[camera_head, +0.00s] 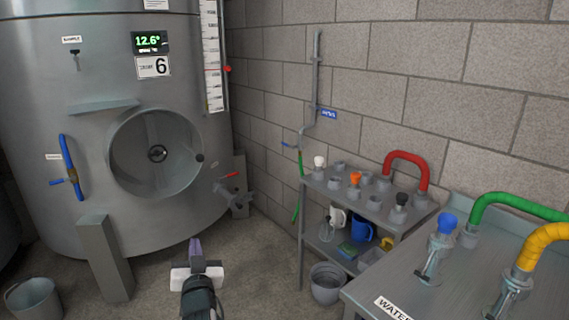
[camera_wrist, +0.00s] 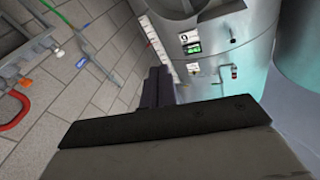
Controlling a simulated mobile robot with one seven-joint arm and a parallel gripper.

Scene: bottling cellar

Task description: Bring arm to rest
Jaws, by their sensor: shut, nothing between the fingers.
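My gripper (camera_head: 196,247) shows at the bottom of the head view, left of centre, in front of the steel tank. Its fingers are together with nothing between them. The wrist view shows its dark fingers (camera_wrist: 158,86) closed, pointing toward the tank and wall. My arm runs down out of the bottom of the head view. The gripper appears apart from the tank, the shelf and the bench.
A steel tank (camera_head: 70,110) with a round hatch stands at left. A grey bucket (camera_head: 33,299) is at lower left. A shelf rack (camera_head: 340,187) stands against the block wall, with another bucket (camera_head: 326,284) below. A metal bench (camera_head: 385,285) with hoses fills the lower right.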

